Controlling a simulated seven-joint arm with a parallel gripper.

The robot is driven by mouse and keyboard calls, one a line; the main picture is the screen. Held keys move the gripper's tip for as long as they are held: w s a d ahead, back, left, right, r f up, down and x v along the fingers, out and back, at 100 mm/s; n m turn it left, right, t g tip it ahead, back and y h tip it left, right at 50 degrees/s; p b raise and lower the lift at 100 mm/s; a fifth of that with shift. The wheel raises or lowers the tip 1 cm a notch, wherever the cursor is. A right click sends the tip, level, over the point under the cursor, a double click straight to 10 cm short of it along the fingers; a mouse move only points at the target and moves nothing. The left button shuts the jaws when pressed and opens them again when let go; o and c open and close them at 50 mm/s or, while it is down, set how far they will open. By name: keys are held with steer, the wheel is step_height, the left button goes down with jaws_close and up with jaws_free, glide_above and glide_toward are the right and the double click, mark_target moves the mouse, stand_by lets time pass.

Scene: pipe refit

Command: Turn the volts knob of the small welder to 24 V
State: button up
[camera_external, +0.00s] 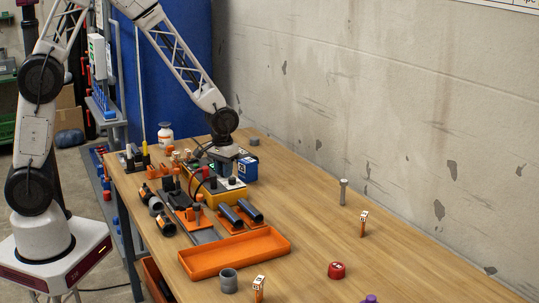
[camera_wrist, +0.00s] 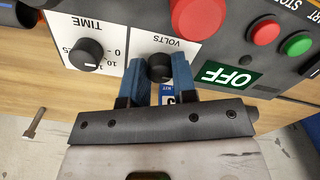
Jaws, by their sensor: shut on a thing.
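The small welder shows in the external view as a yellow-orange box (camera_external: 229,193) with a light top panel, below my wrist. In the wrist view, its panel carries the black VOLTS knob (camera_wrist: 160,68), seen upside down. My gripper (camera_wrist: 159,72) has its two blue fingers on either side of this knob and is shut on it. The knob's pointer and most of its scale cannot be read between the fingers.
A red terminal (camera_wrist: 195,15), a green OFF sign (camera_wrist: 230,76), a red button (camera_wrist: 265,30) and a green button (camera_wrist: 296,44) lie close by. An orange tray (camera_external: 235,254) and dark cylinders (camera_external: 230,215) stand in front of the welder. The table's right side is mostly clear.

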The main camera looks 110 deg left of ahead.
steer(key=m, duration=0.5)
steer(key=shift+m, duration=1.9)
steer(key=o, duration=0.9)
steer(key=shift+r, duration=0.15)
steer(key=shift+r, duration=3.8)
